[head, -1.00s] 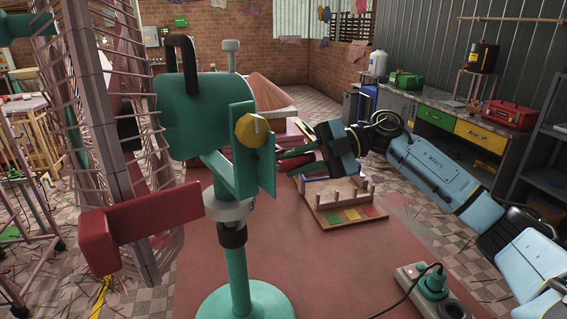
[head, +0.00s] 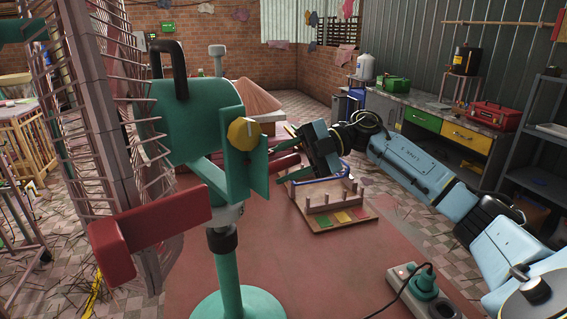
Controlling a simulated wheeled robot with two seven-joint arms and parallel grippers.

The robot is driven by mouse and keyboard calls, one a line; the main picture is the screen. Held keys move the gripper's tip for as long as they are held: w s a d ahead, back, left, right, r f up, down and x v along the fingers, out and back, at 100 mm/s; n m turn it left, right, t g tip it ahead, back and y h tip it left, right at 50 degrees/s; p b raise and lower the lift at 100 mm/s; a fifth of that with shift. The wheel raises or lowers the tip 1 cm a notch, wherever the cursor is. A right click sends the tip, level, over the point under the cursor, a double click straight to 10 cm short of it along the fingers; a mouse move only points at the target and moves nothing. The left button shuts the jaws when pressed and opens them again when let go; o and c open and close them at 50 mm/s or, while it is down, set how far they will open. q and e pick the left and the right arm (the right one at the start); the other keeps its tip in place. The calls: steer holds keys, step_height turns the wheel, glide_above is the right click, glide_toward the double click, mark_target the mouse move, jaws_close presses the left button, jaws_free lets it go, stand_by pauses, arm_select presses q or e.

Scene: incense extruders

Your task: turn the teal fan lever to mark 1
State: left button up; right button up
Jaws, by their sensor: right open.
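The teal fan (head: 188,110) stands close in front, left of the middle. Its wire cage is on the left, and a red bar sticks out below the head. A yellow faceted knob (head: 241,134) with a pale mark sits on the teal bracket (head: 232,178). Which part is the lever, and any numbered marks, I cannot make out clearly. My right gripper (head: 273,165) is open and empty, just right of the bracket and slightly below the knob. Its teal fingers point left toward the bracket; whether they touch it I cannot tell. My left gripper is out of view.
A power strip (head: 425,291) with a plug and cable is at the lower right. A workbench (head: 405,113) lines the right wall.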

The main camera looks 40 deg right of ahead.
steer(key=b+v, duration=0.1)
steer(key=v, duration=1.2)
steer(key=shift+d, duration=0.1)
